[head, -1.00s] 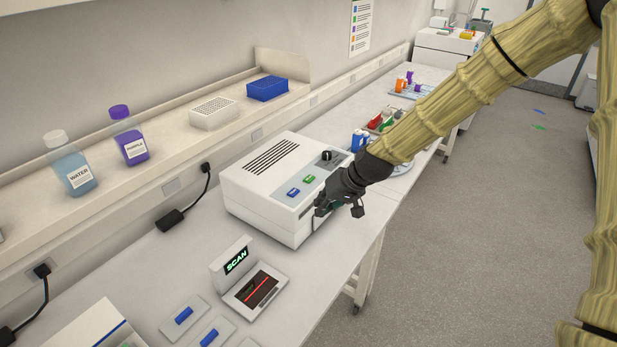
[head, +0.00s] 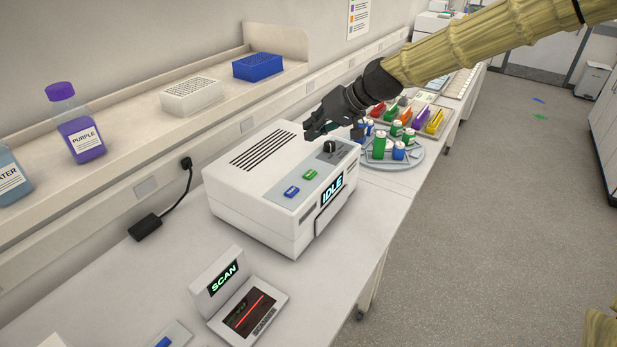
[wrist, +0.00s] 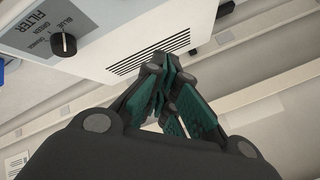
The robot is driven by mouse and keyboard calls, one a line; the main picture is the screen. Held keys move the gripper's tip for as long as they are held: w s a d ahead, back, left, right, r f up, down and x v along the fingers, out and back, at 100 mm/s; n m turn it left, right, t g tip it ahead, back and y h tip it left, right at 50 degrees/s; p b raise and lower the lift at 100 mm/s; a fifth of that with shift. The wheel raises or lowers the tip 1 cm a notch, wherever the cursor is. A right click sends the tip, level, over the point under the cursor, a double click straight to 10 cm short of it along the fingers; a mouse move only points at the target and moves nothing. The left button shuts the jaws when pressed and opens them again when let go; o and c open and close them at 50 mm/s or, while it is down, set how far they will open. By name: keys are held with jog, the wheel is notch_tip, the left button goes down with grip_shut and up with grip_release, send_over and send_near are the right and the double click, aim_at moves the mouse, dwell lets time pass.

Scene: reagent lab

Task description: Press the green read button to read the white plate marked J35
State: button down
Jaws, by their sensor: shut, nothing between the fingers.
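The white plate reader (head: 255,205) stands on the bench, its front screen (head: 332,190) reading IDLE. On its sloped top panel are a green button (head: 310,174), a blue button (head: 291,191) and a black filter knob (head: 331,147). The knob (wrist: 63,44), labelled FILTER, also shows in the wrist view. My gripper (head: 310,131) is shut and empty, above the back right part of the reader, beyond the green button. In the wrist view its fingertips (wrist: 166,66) overlap the reader's vent slots. I see no plate marked J35.
A scanner (head: 245,305) showing SCAN stands in front of the reader. A round tray (head: 408,160) of bottles and racks of coloured items are beyond it. A shelf behind holds a white rack (head: 190,96), a blue box (head: 257,66) and bottles.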

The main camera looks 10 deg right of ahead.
aim_at(312, 172)
jog(key=shift+w+f, duration=0.1)
jog(key=shift+w, duration=0.05)
jog(key=shift+a, duration=0.1)
jog(key=shift+f+b, duration=2.65)
jog(key=shift+f, duration=1.75)
jog(key=shift+f, duration=0.15)
jog(key=shift+f, duration=0.3)
jog(key=shift+f+b, duration=0.35)
jog(key=shift+b, duration=0.05)
jog(key=shift+r, duration=0.1)
jog(key=shift+r+p, duration=0.5)
jog(key=shift+r, duration=0.2)
